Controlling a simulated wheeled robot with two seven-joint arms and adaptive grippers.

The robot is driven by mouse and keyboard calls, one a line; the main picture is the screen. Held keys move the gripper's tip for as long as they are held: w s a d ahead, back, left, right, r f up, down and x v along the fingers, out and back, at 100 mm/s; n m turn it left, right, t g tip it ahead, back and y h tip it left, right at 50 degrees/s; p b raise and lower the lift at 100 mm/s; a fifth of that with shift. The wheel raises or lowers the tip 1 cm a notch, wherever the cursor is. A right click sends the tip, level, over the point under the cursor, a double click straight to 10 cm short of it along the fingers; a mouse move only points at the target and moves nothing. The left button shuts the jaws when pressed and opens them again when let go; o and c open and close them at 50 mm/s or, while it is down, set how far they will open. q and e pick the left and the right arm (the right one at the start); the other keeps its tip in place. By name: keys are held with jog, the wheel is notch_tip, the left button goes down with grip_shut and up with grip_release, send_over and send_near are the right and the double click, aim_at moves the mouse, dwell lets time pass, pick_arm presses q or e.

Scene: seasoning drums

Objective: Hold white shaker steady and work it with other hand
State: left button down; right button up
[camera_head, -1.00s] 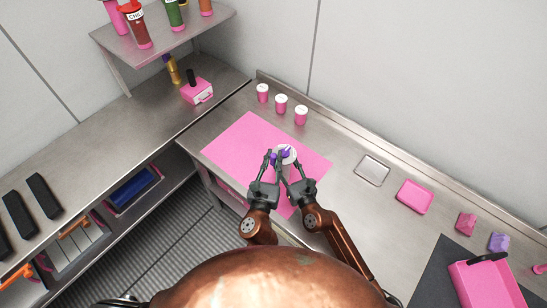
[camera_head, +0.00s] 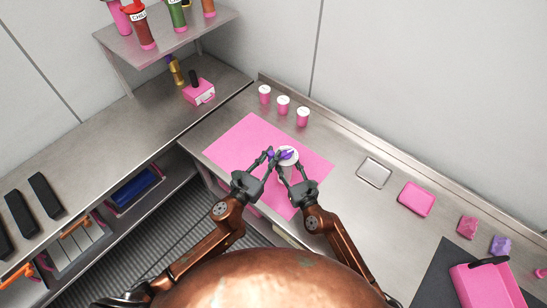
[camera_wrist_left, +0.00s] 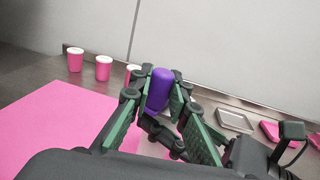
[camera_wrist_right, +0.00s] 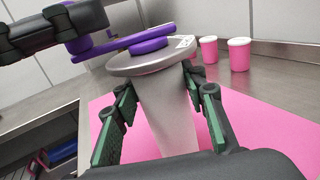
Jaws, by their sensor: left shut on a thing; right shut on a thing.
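The white shaker (camera_head: 292,151), a pale tapering drum with a purple crank on its lid, stands upright over the pink mat (camera_head: 240,145). Its body (camera_wrist_right: 165,105) and crank (camera_wrist_right: 148,40) show large in the right wrist view. My right gripper (camera_head: 287,172) is shut around the body, a finger on each side. My left gripper (camera_head: 268,156) is shut on the crank's purple knob (camera_wrist_left: 160,88), out to the left of the lid. In the right wrist view the left gripper's dark fingers partly cover the knob.
Pink cups with white lids (camera_head: 283,104) stand behind the mat. A metal tray (camera_head: 374,172), a pink tray (camera_head: 416,199) and a pink bin (camera_head: 487,285) lie to the right. A shelf with bottles (camera_head: 165,35) is at upper left. The mat around the shaker is clear.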

jog(key=shift+a, duration=0.1)
pick_arm(q)
jog(key=shift+w+a+m+g+h, duration=0.2)
jog(key=shift+w+m+g+h, duration=0.35)
jog(key=shift+m+g+h, duration=0.55)
jog(key=shift+w+a+m+g+h, duration=0.2)
jog(key=shift+w+m+g+h, duration=0.3)
jog(key=shift+m+g+h, duration=0.6)
jog(key=shift+w+a+m+g+h, duration=0.2)
jog(key=shift+w+m+g+h, duration=0.35)
jog(key=shift+m+g+h, duration=0.5)
jog(key=shift+h, duration=0.25)
jog(key=c, duration=1.8)
grip_release()
jog(key=v, duration=1.2)
pick_arm(e)
jog(key=o, duration=1.4)
